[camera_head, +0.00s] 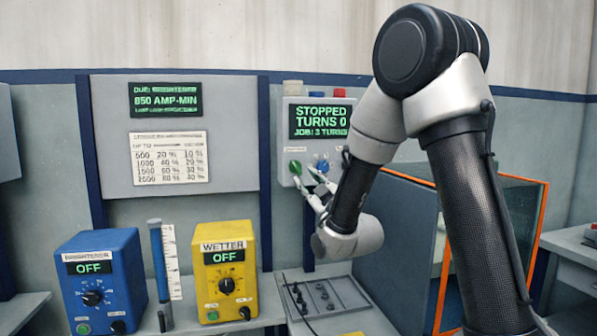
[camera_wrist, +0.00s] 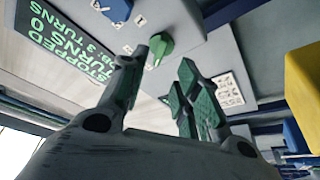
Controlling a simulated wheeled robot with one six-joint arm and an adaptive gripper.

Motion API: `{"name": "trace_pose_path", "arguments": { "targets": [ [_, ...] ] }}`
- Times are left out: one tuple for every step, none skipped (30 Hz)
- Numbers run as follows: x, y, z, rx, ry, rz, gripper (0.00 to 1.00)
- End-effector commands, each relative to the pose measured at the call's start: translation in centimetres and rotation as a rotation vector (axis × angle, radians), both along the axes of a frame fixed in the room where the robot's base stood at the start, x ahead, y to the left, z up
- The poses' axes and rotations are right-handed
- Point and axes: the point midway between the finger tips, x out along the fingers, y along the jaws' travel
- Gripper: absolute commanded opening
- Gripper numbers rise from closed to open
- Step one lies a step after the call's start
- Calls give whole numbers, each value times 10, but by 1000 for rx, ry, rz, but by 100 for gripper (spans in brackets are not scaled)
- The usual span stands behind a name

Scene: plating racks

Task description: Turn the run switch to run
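A grey control box (camera_head: 283,133) on the wall has a screen (camera_head: 320,121) reading "STOPPED, TURNS 0, JOB: 3 TURNS". Below the screen are a green knob (camera_head: 295,167) and a blue knob (camera_head: 322,165); their labels are too small to read, so I cannot tell which is the run switch. My gripper (camera_head: 308,179) is open in front of the box, just below the knobs. In the wrist view, the green knob (camera_wrist: 178,38) lies just past my fingertips (camera_wrist: 171,55). One finger overlaps its edge; contact cannot be told. The blue knob (camera_wrist: 116,9) is farther left.
A blue brightener box (camera_head: 103,282) and a yellow wetter box (camera_head: 224,272), both reading OFF, stand on the bench at left. A dark plate with small knobs (camera_head: 325,297) lies below my gripper. An orange-framed enclosure (camera_head: 538,220) stands at right, behind my arm.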

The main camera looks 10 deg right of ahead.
Motion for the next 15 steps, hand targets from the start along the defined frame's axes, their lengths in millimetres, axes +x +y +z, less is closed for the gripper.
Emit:
{"name": "trace_pose_path", "arguments": {
  "targets": [
    [6, 2, 3, 1, -4, 0, 32],
    [10, 3, 4, 1, -4, 0, 32],
    [17, 4, 7, 1, -4, 0, 32],
    [22, 5, 8, 1, -3, 0, 32],
    [27, 6, 10, 1, -3, 0, 32],
    [33, 8, 12, 1, -3, 0, 32],
    [38, 9, 14, 2, -2, 0, 32],
    [42, 10, 15, 2, -2, 0, 32],
    [48, 11, 17, 2, -2, -1, 32],
    [51, 12, 18, 1, 0, 0, 32],
    [54, 13, 19, 1, 0, 0, 32],
    [58, 14, 20, 1, 0, 0, 32],
    [60, 14, 21, 1, 0, 0, 32],
    [62, 14, 21, 1, 1, 0, 32],
    [64, 15, 22, 1, 1, 0, 32]
  ]
}}
